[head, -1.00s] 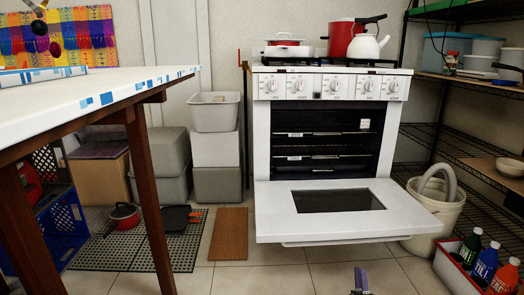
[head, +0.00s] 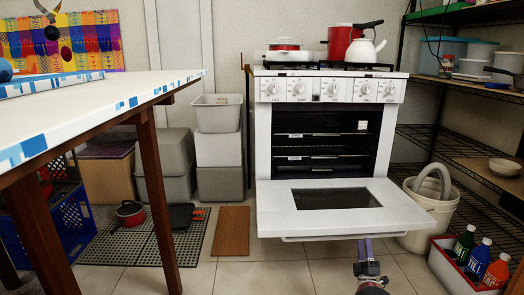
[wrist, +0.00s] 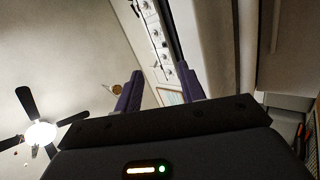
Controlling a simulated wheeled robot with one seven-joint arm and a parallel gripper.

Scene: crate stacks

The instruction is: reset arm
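My gripper (head: 365,244) rises from the bottom of the head view, its purple fingers pointing up in front of the lowered oven door (head: 412,208). In the wrist view my gripper (wrist: 160,85) shows two purple fingers held apart with nothing between them, so it is open and empty. The wrist view is tilted and looks up toward the stove's knob panel (wrist: 158,38) and a ceiling fan (wrist: 40,133).
The white stove (head: 262,150) stands ahead with its oven open. A white table (head: 90,100) fills the left. A bucket (head: 430,212) and a crate of bottles (head: 452,268) stand on the right. A wooden board (head: 231,230) lies on the floor. Tiled floor shows in the middle.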

